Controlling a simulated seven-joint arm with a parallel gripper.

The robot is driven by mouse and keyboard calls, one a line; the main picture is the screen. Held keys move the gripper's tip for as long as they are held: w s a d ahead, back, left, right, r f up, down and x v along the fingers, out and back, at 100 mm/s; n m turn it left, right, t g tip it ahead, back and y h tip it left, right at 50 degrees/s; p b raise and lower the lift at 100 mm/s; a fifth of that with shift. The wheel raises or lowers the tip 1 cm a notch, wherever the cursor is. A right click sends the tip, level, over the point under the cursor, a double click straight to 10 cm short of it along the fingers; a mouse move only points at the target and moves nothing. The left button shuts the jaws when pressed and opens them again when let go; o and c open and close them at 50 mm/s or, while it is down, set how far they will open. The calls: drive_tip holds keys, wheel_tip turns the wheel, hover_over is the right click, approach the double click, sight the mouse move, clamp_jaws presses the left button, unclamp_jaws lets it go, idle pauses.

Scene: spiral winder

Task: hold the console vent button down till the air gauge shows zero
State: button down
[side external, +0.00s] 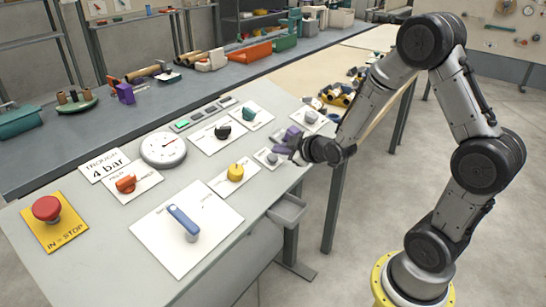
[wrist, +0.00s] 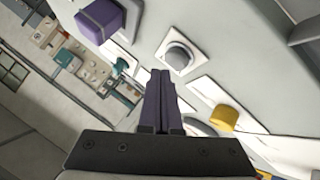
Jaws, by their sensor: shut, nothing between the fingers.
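The round white air gauge (side external: 163,149) stands on the console; its needle is too small to read. A small grey round button on a white plate (side external: 272,158) is near my gripper; it also shows in the wrist view (wrist: 179,57). Its label is unreadable, so I cannot confirm it is the vent button. My gripper (side external: 284,150) is shut and empty over the console's right edge, close to this button. In the wrist view its fingertips (wrist: 161,73) appear beside the button's plate, not on the button. Whether the button is pressed cannot be told.
A purple block (wrist: 100,18) is near the fingers. A yellow knob (side external: 236,172), orange knob (side external: 126,184), blue lever (side external: 183,221) and red stop button (side external: 47,209) are on the console. Another grey knob (side external: 311,117) is beyond the gripper. A "TROUGH 4 bar" card (side external: 104,165) lies beside the gauge.

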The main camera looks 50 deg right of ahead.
drive_tip(key=shift+f, duration=0.1)
drive_tip(key=shift+w+f, duration=0.1)
drive_tip(key=shift+f, duration=0.25)
drive_tip(key=shift+w+f, duration=0.1)
drive_tip(key=shift+f, duration=0.35)
idle(2.0)
idle(2.3)
drive_tip(key=shift+s+r, duration=0.25)
drive_tip(key=shift+r, duration=0.6)
drive_tip(key=shift+s+r, duration=0.25)
drive_tip(key=shift+r, duration=0.55)
drive_tip(key=shift+s+r, duration=0.25)
drive_tip(key=shift+r, duration=0.55)
drive_tip(key=shift+s+r, duration=0.25)
drive_tip(key=shift+r, duration=0.55)
